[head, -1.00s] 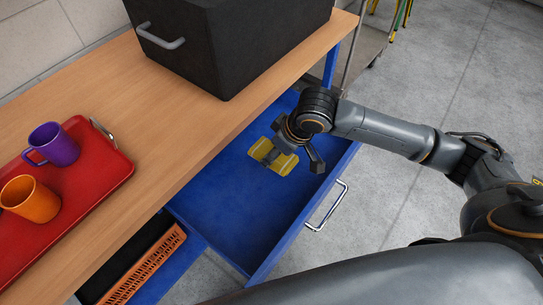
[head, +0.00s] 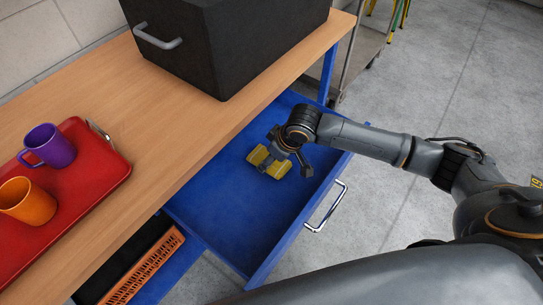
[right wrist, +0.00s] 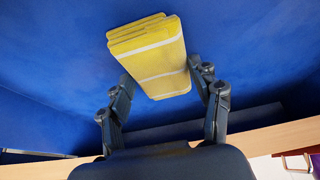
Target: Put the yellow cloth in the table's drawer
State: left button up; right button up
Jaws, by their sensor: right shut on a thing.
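The folded yellow cloth (head: 262,163) with pale stripes is inside the open blue drawer (head: 225,218) of the table. It also shows in the right wrist view (right wrist: 157,58), between the fingertips. My right gripper (head: 284,158) reaches down into the drawer from the right and is shut on the cloth. Whether the cloth rests on the drawer floor or hangs just above it, I cannot tell. My left gripper is out of view.
A black box (head: 225,45) stands at the back of the wooden tabletop (head: 150,120). A red tray (head: 90,190) holds a purple mug (head: 50,146) and an orange mug (head: 27,201). The drawer's metal handle (head: 326,206) faces right. Most of the drawer is empty.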

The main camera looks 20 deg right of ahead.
jog(key=o, duration=1)
jog(key=shift+f, duration=0.1)
jog(key=p+v, duration=0.1)
jog(key=v, duration=1.1)
